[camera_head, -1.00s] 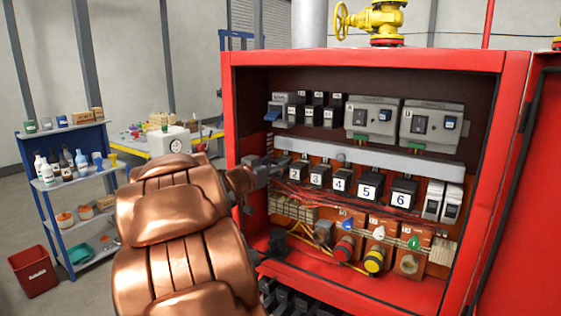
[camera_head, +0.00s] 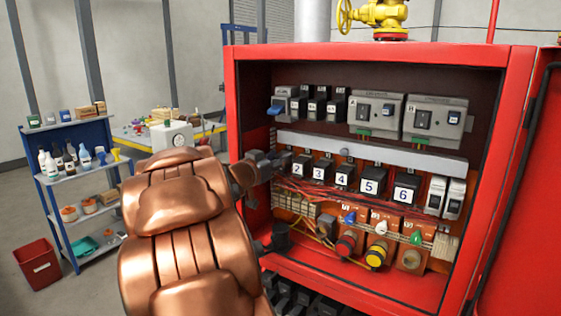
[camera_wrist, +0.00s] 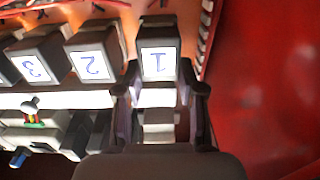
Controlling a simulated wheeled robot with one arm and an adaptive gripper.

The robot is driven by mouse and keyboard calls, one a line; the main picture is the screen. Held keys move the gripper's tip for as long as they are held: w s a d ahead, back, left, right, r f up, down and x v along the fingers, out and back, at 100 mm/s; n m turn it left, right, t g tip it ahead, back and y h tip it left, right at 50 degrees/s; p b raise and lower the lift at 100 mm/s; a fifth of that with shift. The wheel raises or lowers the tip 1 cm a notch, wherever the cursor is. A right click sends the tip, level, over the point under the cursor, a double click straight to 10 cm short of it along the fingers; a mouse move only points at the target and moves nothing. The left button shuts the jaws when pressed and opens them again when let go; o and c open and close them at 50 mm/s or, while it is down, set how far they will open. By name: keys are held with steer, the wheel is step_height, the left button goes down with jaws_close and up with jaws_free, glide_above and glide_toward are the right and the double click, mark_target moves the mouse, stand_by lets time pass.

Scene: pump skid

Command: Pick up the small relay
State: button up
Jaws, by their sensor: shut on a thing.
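The small relay labelled 1 (camera_wrist: 158,64) is a dark block with a white face in the wrist view, where the picture appears upside down. My gripper (camera_wrist: 160,78) has one finger on each side of it and is shut on it. In the head view my gripper (camera_head: 270,165) is at the left end of the lower relay row, and relay 1 cannot be made out there. Small relays 2 (camera_head: 299,163), 3 (camera_head: 321,168) and 4 (camera_head: 344,174) stand to its right. I cannot tell whether relay 1 is still seated.
Larger relays 5 (camera_head: 371,182) and 6 (camera_head: 405,190) continue the row. A grey duct (camera_head: 375,153) runs above it, with wires below. The red cabinet's left wall (camera_head: 240,110) is close to my gripper. Coloured knobs, including a yellow one (camera_head: 376,255), are lower down.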

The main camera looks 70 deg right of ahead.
steer(key=shift+r, duration=0.1)
steer(key=shift+w+a+r+b, duration=0.1)
steer(key=shift+a+r+b, duration=0.1)
steer(key=shift+b, duration=0.1)
steer(key=w+a+r+b, duration=0.2)
steer(key=a+r+b, duration=0.3)
steer(key=a, duration=0.8)
step_height(320, 180, up, 2)
steer(key=shift+w+a+r, duration=0.15)
steer(key=shift+w+r, duration=0.05)
steer(key=shift+w, duration=0.15)
